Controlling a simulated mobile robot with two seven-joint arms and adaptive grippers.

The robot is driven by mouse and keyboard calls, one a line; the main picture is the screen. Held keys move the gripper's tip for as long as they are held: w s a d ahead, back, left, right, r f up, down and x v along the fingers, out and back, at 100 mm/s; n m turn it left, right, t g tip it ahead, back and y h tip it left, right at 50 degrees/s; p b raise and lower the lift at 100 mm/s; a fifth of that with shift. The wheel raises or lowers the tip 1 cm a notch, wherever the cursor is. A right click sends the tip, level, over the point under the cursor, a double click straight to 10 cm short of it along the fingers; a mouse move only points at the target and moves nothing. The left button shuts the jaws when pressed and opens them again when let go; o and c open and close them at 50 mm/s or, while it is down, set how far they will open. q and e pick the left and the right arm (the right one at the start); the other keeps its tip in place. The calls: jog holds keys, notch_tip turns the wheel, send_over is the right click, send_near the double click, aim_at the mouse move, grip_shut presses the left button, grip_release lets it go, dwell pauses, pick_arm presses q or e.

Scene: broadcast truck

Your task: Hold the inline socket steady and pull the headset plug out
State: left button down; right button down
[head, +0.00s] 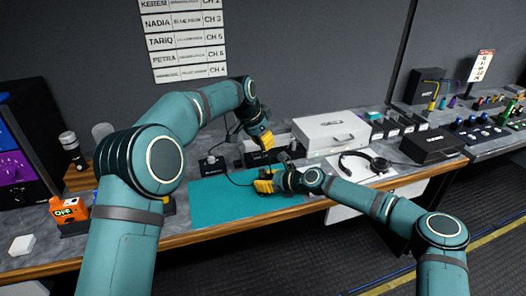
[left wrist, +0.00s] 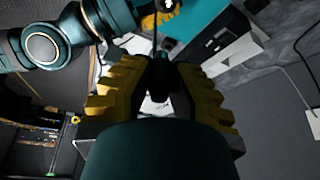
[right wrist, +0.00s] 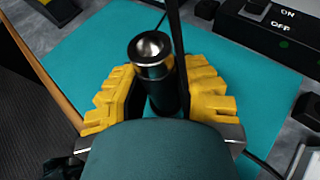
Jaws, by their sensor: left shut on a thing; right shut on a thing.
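My right gripper (head: 264,186) is low over the teal mat (head: 215,205). In the right wrist view its yellow fingers (right wrist: 158,100) are shut on an upright black cylinder with a bright metal end, which looks like the inline socket (right wrist: 151,65). I see no plug seated in that end. My left gripper (head: 265,141) is higher and farther back. In the left wrist view its fingers (left wrist: 158,85) are shut on a small dark piece, probably the headset plug (left wrist: 158,72), mostly hidden by the fingers. The black headset (head: 368,163) lies at the right on a white sheet.
A white case (head: 330,132) stands behind the mat, and a black box (head: 432,147) is farther right. A small box with ON and OFF marks (right wrist: 275,25) stands by the mat. An orange OFF device (head: 68,210) is at the left. The left part of the mat is clear.

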jog(key=shift+f, duration=0.1)
jog(key=c, duration=0.7)
grip_release()
jog(key=shift+c, duration=0.2)
